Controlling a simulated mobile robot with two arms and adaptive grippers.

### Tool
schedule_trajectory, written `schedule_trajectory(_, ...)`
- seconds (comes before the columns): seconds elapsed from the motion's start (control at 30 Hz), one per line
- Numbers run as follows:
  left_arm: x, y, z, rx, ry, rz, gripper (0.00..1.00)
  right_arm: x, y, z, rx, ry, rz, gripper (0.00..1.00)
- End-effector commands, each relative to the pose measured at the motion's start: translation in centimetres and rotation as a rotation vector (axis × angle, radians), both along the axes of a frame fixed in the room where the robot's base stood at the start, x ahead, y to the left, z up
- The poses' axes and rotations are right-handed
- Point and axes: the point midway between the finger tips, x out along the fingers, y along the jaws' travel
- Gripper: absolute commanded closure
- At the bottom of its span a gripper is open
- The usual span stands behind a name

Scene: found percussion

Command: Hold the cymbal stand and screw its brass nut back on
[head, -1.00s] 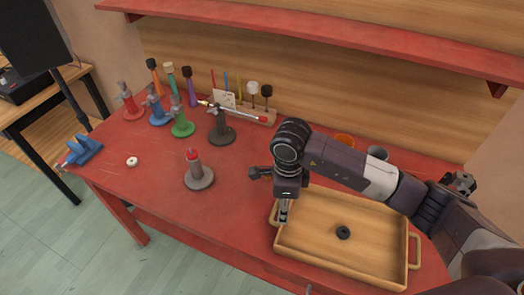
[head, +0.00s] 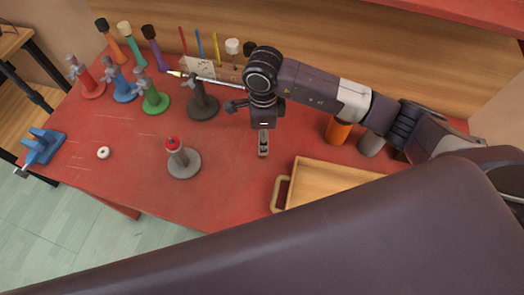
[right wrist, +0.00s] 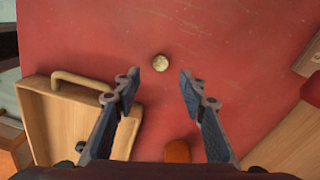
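A grey stand (head: 183,162) with a round base and a red top stands upright on the red table, left of my right gripper; I take it for the cymbal stand. My right gripper (head: 263,148) points down beside the tray. In the right wrist view, the right gripper (right wrist: 158,85) is open, its fingers apart and empty. A small round pale brass-coloured piece (right wrist: 160,63), possibly the nut, lies on the table just beyond and between the fingertips. I cannot make it out in the head view. My left gripper is not in view.
A wooden tray (head: 281,192) stands at front right, partly hidden by my dark arm link. Red (head: 88,85), blue (head: 122,88), green (head: 153,98) and dark grey (head: 202,103) stands line the back left. A white ring (head: 103,153) and blue vise (head: 42,147) are at left.

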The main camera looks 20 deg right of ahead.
Motion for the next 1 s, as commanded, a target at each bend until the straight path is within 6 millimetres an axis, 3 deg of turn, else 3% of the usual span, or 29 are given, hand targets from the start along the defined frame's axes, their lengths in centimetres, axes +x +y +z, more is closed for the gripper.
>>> schedule_trajectory(0.1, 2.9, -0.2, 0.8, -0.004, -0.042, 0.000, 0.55, -0.1, 0.0, -1.2, -0.001, 0.003, -0.001, 0.62)
schedule_trajectory(0.23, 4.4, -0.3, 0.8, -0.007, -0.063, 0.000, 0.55, -0.1, 0.0, -1.5, -0.001, 0.001, 0.000, 0.62)
schedule_trajectory(0.47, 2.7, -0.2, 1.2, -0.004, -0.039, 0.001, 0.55, -0.2, 0.0, -1.8, 0.000, 0.004, -0.001, 0.62)
schedule_trajectory(0.63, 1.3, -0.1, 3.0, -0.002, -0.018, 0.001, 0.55, -0.3, -0.2, -4.0, -0.001, 0.008, -0.002, 0.62)
schedule_trajectory(0.8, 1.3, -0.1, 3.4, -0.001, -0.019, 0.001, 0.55, -0.1, -0.2, -6.2, 0.000, 0.003, -0.001, 0.62)
schedule_trajectory(1.0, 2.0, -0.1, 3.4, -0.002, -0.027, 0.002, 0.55, -0.1, -0.2, -6.7, -0.001, 0.001, 0.001, 0.62)
